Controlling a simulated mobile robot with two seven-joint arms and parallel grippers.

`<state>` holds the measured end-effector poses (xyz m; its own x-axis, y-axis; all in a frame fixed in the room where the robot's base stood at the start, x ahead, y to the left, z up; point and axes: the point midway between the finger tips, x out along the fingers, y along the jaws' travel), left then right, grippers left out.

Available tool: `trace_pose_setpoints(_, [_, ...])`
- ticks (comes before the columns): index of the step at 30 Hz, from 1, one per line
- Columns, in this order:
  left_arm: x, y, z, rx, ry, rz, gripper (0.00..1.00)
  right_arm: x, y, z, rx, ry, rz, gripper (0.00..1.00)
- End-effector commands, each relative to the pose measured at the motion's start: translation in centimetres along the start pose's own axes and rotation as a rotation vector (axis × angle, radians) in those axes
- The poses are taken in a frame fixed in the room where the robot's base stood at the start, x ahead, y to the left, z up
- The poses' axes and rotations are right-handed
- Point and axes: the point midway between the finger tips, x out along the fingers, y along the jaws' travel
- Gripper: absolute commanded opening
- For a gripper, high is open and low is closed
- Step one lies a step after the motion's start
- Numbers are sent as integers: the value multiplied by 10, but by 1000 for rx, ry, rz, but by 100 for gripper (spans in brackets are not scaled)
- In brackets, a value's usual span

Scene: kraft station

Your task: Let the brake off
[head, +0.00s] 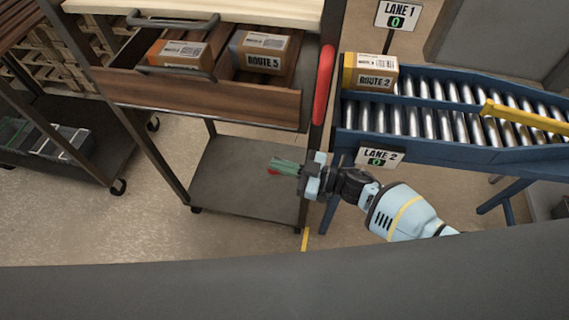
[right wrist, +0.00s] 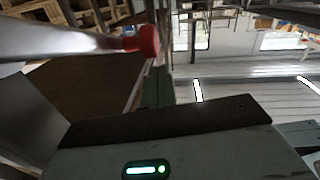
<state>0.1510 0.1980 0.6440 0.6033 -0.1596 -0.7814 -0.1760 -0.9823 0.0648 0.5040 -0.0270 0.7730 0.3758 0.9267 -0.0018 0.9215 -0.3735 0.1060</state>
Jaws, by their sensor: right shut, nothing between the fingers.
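The cart (head: 250,185) has a wooden drawer pulled out on top and a grey lower shelf. A small red tip (head: 272,171) shows at my right gripper's fingertips, mostly hidden by them. In the right wrist view a red knob (right wrist: 148,40) sits at the end of a grey metal bar (right wrist: 60,40), which looks like the brake lever. My right gripper (head: 284,166) is shut and empty, with its green fingers pointing left over the lower shelf. Its fingers (right wrist: 157,90) also show just below the knob; whether they touch it I cannot tell. My left gripper is out of view.
The drawer (head: 200,98) holds two boxes, one marked ROUTE 5 (head: 262,52). A red upright bar (head: 323,85) is on the cart's right side. The blue roller conveyor (head: 430,145) with a ROUTE 2 box (head: 368,74) stands at right. Another cart (head: 60,150) is at left.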

Motion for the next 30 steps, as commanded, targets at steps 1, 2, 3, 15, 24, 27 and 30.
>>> trace_pose_setpoints(1, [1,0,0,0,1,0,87,1,0,1,0,0,0,0])
trace_pose_setpoints(2, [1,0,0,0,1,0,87,1,0,1,0,0,0,0])
trace_pose_setpoints(3, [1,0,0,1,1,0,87,1,0,1,0,0,0,0])
trace_pose_setpoints(15, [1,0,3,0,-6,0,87,1,0,1,0,0,0,0])
trace_pose_setpoints(24, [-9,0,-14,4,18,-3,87,-2,6,-24,-10,2,3,0])
trace_pose_setpoints(27, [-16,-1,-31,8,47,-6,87,-6,10,-44,-13,3,6,0])
trace_pose_setpoints(30, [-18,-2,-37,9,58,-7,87,-21,10,-52,-10,-1,8,0])
